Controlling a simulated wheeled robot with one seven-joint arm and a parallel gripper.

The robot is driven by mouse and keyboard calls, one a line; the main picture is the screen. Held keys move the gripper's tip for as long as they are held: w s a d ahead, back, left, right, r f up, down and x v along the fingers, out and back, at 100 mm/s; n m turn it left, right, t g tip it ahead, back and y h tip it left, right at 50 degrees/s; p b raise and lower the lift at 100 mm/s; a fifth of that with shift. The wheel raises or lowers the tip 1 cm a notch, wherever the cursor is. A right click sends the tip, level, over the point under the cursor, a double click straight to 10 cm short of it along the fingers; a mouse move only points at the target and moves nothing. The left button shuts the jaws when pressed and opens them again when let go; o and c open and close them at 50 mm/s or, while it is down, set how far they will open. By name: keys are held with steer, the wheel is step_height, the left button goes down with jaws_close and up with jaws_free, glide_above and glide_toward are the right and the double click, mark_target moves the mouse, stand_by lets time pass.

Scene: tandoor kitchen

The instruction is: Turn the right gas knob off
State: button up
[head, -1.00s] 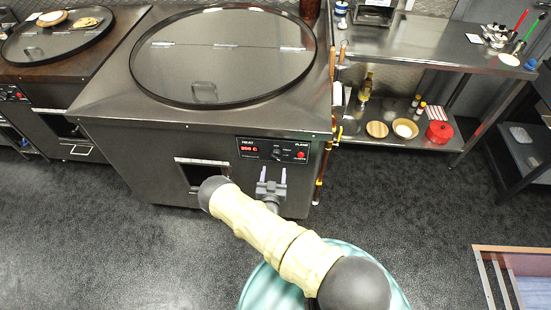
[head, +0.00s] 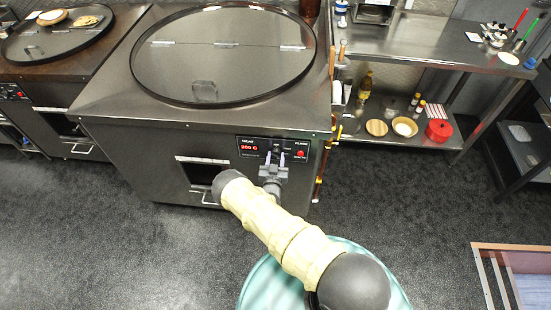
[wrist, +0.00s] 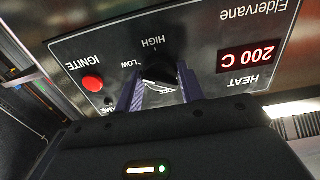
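The right gas knob (wrist: 157,52) is black and round. It sits on the control panel (wrist: 207,45) of the right tandoor, with HIGH, LOW and OFF lettering around it. The panel appears upside down in the wrist view. My gripper (wrist: 158,78) is open, with one purple-grey finger on each side of the knob's lower part. I cannot tell whether either finger touches it. In the head view, my gripper (head: 275,158) is at the panel front, and its fingertips partly cover the knob area. The knob's exact pointer direction is hard to read.
An open hatch (head: 202,172) is left of my arm. A pipe (head: 322,170) runs down the tandoor's right edge. A steel table (head: 430,45) stands at right.

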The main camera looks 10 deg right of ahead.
steer(key=shift+n+b, duration=0.3)
steer(key=shift+b, duration=0.1)
steer(key=shift+f+n+b, duration=0.15)
steer(key=shift+n+b, duration=0.55)
steer(key=shift+b, duration=0.25)
steer(key=n+b, duration=0.7)
steer(key=b, duration=0.1)
steer(key=shift+n, duration=0.4)
steer(key=n+b, duration=0.3)
steer(key=n, duration=0.1)
steer(key=n+b, duration=0.4)
steer(key=n, duration=0.1)
steer(key=n+b, duration=0.4)
steer(key=n, duration=0.1)
steer(key=shift+r, duration=0.3)
